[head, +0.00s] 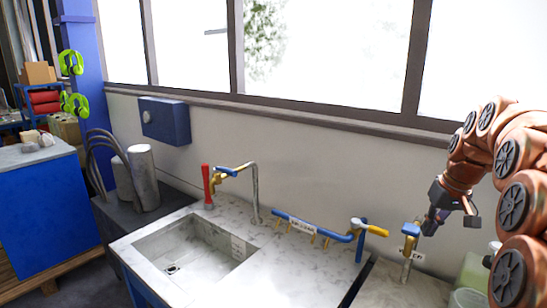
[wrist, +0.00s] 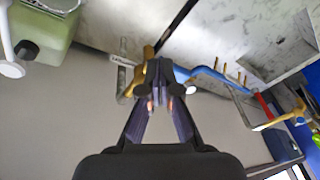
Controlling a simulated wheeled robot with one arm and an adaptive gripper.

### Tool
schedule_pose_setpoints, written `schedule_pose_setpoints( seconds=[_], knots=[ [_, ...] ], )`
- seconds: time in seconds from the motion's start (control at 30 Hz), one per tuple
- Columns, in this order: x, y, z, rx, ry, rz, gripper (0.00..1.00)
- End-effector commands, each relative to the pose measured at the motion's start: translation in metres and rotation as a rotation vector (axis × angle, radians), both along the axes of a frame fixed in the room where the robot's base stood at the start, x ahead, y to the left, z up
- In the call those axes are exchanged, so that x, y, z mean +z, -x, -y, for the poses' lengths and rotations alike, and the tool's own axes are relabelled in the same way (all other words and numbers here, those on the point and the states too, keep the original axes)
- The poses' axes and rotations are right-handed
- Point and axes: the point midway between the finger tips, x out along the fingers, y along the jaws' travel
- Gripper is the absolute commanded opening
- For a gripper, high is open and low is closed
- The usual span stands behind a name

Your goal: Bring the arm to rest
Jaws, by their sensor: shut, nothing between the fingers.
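My arm, orange-brown with dark round joint covers, comes in from the right of the head view. My gripper (head: 431,225) points down close to a brass valve with a blue handle (head: 410,230) at the counter's right. In the wrist view my gripper (wrist: 158,92) is shut, its dark fingers together and nothing between them. It covers part of the brass fitting (wrist: 136,80) there. Whether the fingers touch the valve I cannot tell.
A pale green container (head: 472,275) stands at the right. Windows and a blue wall box (head: 165,121) are behind.

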Motion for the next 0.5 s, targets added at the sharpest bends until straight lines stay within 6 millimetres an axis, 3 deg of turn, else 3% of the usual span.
schedule_pose_setpoints(
  seconds=[0.03, 0.2, 0.5],
  knots=[
    [-0.001, 0.008, -0.017, 0.011, -0.003, -0.013, 0.0],
    [-0.009, 0.039, -0.064, 0.033, -0.009, -0.063, 0.0],
    [-0.032, 0.108, -0.135, 0.064, 0.002, -0.152, 0.0]
  ],
)
